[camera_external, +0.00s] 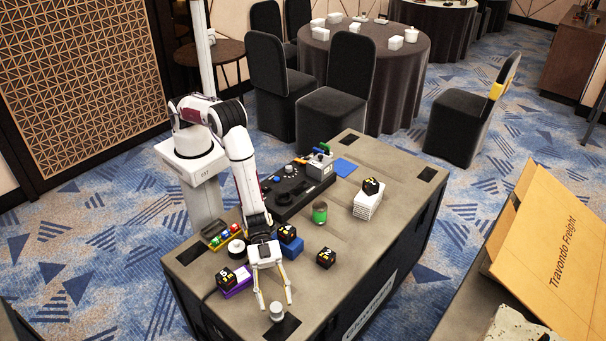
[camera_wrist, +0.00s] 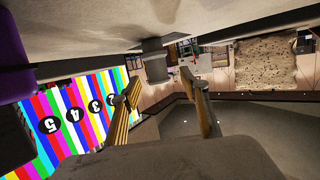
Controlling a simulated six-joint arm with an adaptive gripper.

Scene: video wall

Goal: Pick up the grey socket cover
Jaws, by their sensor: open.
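A small grey round piece (camera_external: 276,313), which looks like the grey socket cover, stands near the front end of the grey case top (camera_external: 330,262). In the wrist view the scene is upside down, and the grey cover (camera_wrist: 155,66) appears beyond and between my fingertips. My gripper (camera_external: 276,304) reaches low toward that end of the case, its two fingers spread wide with nothing held. In the wrist view my open gripper (camera_wrist: 160,88) shows a clear gap between the fingers. I cannot tell the exact distance from fingertips to cover.
A purple block (camera_external: 237,284) with a black cube on it stands left of my gripper. A black cube (camera_external: 326,258) lies to the right, and a blue block (camera_external: 292,246) sits behind. A dark recessed panel (camera_external: 284,327) lies near the cover. The case edge is close.

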